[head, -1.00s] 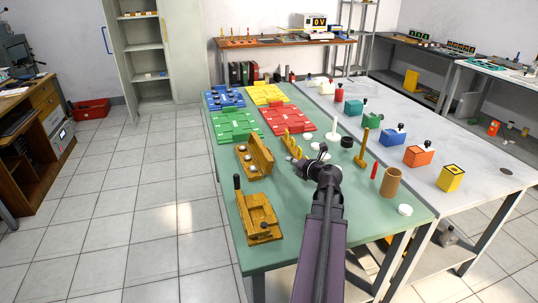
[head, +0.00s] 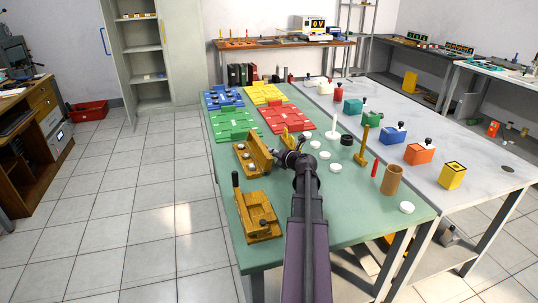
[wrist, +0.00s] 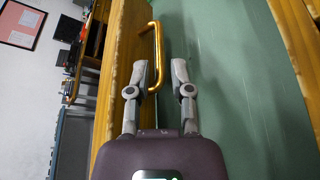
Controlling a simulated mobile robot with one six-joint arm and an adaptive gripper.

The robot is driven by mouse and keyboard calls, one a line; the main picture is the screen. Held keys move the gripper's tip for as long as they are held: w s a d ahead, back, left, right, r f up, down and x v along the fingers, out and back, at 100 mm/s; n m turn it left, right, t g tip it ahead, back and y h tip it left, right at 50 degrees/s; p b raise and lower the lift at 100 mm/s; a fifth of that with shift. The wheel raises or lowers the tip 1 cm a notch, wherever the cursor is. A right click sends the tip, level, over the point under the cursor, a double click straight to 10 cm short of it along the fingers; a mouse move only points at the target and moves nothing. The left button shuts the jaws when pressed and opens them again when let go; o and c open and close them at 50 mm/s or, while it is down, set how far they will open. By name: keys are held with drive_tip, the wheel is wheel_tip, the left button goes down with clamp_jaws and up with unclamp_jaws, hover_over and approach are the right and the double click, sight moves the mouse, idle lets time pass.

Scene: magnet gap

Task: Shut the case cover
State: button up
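The wooden case (head: 243,163) sits on the green table with its cover (head: 260,150) standing up on the right side, so the case is open. Small round things show inside it. My gripper (head: 283,156) is just right of the cover. In the wrist view my gripper (wrist: 160,70) is open. The cover's wooden face (wrist: 122,60) fills the left, and a brass handle (wrist: 158,45) stands out from it. The handle's bar shows between the two fingertips, closer to the left one. I cannot tell whether a finger touches it.
A wooden block with a black-handled lever (head: 258,215) stands in front of the case. A yellow upright piece (head: 286,137) is just behind my gripper. A wooden edge (wrist: 298,45) borders the wrist view.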

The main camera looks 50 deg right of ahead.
drive_tip(key=shift+x, duration=1.5)
clamp_jaws()
